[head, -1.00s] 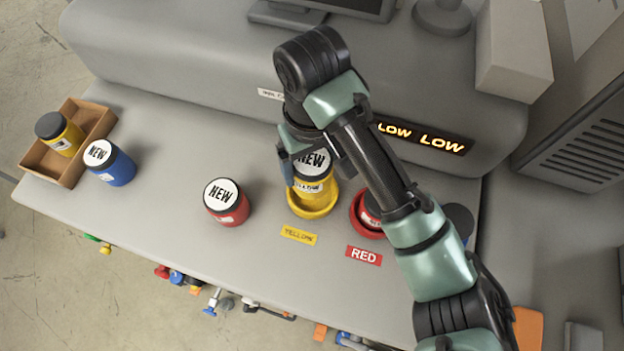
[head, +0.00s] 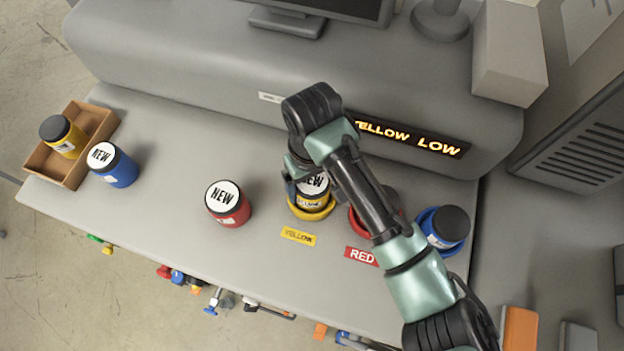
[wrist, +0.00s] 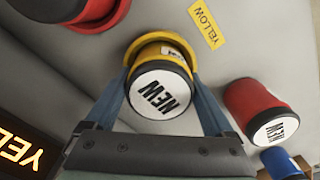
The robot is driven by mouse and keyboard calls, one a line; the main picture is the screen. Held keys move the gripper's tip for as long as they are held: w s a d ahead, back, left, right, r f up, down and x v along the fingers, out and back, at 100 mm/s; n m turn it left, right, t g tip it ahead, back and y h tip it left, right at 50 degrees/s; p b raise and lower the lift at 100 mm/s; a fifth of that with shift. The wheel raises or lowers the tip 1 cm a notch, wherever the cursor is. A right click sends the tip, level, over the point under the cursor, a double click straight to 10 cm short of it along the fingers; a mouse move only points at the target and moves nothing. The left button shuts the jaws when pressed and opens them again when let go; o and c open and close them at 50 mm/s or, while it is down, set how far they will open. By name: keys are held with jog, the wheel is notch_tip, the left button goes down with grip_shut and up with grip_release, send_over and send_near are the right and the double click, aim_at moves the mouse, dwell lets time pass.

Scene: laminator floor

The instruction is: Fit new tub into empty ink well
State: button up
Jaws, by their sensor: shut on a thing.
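My gripper (head: 303,187) is shut on this tub from above. In the wrist view the tub (wrist: 161,88) sits between the two fingers, with the yellow well (wrist: 160,40) around its far end. The tub looks upright in the well. Whether it rests on the well's bottom is hidden.
A red NEW tub (head: 228,204) stands to the left, and a blue NEW tub (head: 112,165) farther left. A wooden box (head: 45,165) holds a yellow tub (head: 62,136). Right are the red well (head: 362,222) and a blue tub (head: 446,227) in its well. The display (head: 415,137) reads YELLOW LOW.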

jog(key=o, duration=1.4)
jog(key=shift+o, duration=0.2)
notch_tip(320, 180, up, 13)
jog(key=shift+f+b, duration=0.2)
jog(key=shift+b, duration=0.2)
